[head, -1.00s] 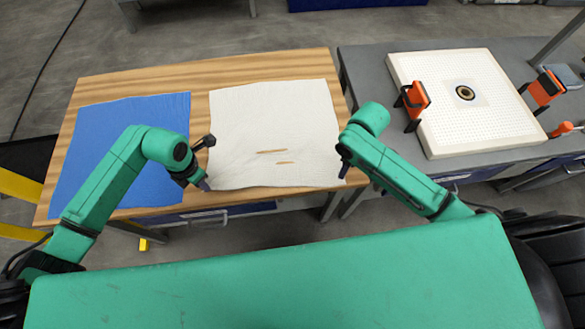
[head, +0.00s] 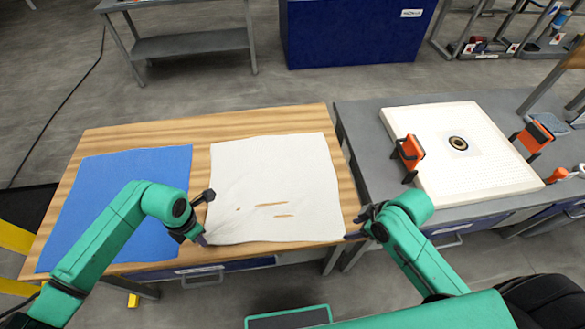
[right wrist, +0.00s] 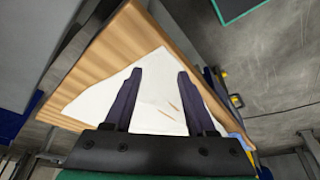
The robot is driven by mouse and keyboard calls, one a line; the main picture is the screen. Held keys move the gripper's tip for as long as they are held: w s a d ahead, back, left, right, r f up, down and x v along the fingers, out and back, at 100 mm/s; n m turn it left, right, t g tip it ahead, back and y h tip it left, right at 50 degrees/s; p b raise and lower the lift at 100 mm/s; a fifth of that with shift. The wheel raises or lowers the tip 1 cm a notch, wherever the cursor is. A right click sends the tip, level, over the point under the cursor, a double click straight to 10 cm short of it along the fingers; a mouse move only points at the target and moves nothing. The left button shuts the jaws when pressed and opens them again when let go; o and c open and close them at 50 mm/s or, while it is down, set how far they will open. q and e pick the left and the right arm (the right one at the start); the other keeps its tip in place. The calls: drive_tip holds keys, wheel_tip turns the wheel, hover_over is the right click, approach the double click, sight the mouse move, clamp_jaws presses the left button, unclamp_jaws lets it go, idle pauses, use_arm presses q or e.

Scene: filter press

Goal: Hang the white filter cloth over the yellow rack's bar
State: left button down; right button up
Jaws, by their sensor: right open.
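The white filter cloth (head: 275,180) lies spread on the wooden table, with a few brown streaks near its front edge. My left gripper (head: 201,239) is low at the cloth's front left corner; whether its fingers are shut on the cloth is too small to tell. My right gripper (head: 359,222) is just right of the cloth's front right corner. In the right wrist view its fingers (right wrist: 156,76) are apart and empty, with the cloth (right wrist: 155,103) beyond them. Yellow bars (head: 15,238) at the left picture edge may belong to the rack; its hanging bar cannot be made out.
A blue cloth (head: 120,200) lies on the table's (head: 235,120) left half, partly behind my left arm. A grey bench (head: 365,125) at right holds a white perforated plate (head: 460,185) with orange clamps (head: 411,152). Open floor lies behind the table.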

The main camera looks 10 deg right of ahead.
sight(340, 233)
drive_tip(key=x, duration=0.6)
drive_tip(key=shift+c, duration=0.3)
clamp_jaws()
drive_tip(key=shift+r, duration=2.45)
